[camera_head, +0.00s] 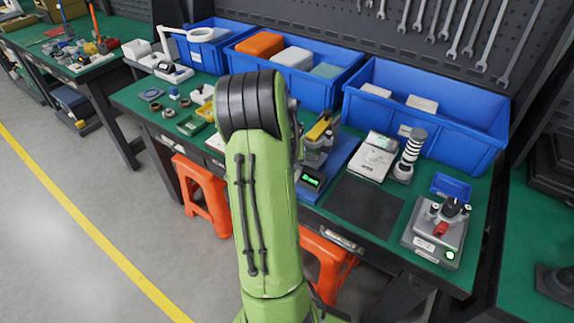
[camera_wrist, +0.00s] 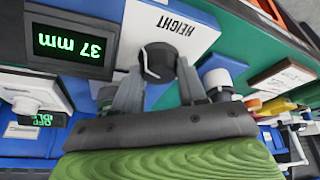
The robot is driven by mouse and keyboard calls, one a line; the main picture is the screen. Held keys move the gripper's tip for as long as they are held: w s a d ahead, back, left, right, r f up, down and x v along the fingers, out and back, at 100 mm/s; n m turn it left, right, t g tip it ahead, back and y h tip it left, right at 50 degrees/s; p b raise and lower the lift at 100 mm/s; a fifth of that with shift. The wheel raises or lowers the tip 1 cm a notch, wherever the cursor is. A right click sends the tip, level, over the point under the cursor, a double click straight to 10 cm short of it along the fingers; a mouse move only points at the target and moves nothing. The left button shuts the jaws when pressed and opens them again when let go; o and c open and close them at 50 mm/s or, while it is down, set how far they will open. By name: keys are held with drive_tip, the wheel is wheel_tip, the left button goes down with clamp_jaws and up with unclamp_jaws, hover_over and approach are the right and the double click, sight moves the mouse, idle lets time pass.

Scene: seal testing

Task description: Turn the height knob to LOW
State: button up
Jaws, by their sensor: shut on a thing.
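The dark height knob (camera_wrist: 158,60) is on a white panel (camera_wrist: 190,48) that reads HEIGHT upside down in the wrist view. The knob has a light pointer mark; the setting it points at cannot be read, and no LOW label is legible. My gripper (camera_wrist: 162,74) has its two grey fingers on either side of the knob, shut on it. A black display (camera_wrist: 72,48) beside the panel reads 37 mm in green, upside down. In the head view the blue device with a green display (camera_head: 311,179) is partly behind my arm, which hides my gripper and the knob.
Blue bins (camera_head: 425,110) line the back of the green bench. A scale (camera_head: 375,158), a striped column (camera_head: 410,155) and a grey fixture (camera_head: 437,225) stand to the right. A dark mat (camera_head: 363,205) is bare. A white-topped knob (camera_wrist: 217,80) sits close to my fingers.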

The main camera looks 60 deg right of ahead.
drive_tip(key=n, duration=0.2)
drive_tip(key=n+t+b, duration=0.1)
drive_tip(key=n, duration=0.1)
drive_tip(key=shift+s+d+n+y, duration=0.1)
drive_tip(key=shift+s+n+y, duration=0.1)
drive_tip(key=shift+n+y, duration=0.15)
drive_tip(key=shift+d+n+t+y+b, duration=0.1)
drive_tip(key=shift+n+t+y+b, duration=0.45)
drive_tip(key=shift+n, duration=1.7)
drive_tip(key=shift+t+y, duration=0.25)
drive_tip(key=shift+y, duration=0.05)
drive_tip(key=o, duration=1)
drive_tip(key=shift+o, duration=0.2)
